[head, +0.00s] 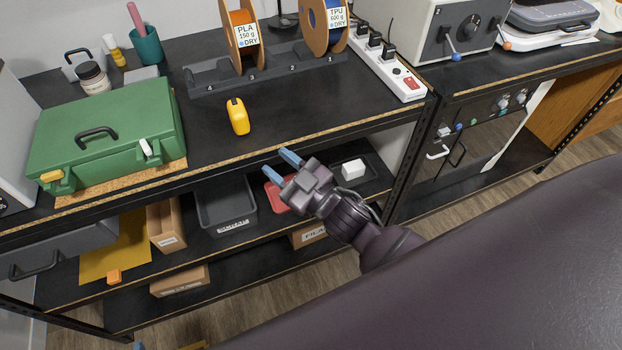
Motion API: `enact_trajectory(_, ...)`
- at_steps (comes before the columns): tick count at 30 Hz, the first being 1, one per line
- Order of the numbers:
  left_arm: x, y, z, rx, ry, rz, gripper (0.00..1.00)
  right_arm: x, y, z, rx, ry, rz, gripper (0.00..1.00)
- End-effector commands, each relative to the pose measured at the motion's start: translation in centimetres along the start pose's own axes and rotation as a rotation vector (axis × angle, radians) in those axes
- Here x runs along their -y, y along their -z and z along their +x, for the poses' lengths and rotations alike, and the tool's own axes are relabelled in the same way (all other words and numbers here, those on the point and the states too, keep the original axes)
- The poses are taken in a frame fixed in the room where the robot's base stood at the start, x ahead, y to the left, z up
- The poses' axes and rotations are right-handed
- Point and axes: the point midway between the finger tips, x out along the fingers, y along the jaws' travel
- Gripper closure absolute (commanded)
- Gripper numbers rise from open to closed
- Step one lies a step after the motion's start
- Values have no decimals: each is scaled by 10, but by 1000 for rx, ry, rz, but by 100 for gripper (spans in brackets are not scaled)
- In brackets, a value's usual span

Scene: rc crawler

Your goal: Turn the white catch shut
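A green case (105,130) with a black handle lies on the bench top at the left. The white catch (146,147) is on its front near the right end and stands out as a short, slightly tilted tab. A yellow catch (51,176) is near the left end. My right gripper (277,162) is open and empty near the bench's front edge, well to the right of the white catch and apart from it. A small light-blue tip (138,346) at the bottom edge looks like my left gripper; the rest of it is out of frame.
A power strip (392,70) lies to the right. Shelves with a dark bin (224,204) and boxes are below.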

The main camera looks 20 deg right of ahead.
Motion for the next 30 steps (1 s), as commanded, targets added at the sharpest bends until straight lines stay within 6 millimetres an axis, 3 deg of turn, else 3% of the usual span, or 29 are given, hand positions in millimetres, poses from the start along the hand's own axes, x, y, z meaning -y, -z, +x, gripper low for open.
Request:
enact_trajectory(13, 0, -2, 1, 1, 0, 0, 62, -14, -39, -40, 174, -101, 43, 62)
enact_trajectory(30, 0, -2, 1, 1, 0, 0, 62, -16, -45, -46, 203, -115, 49, 61)
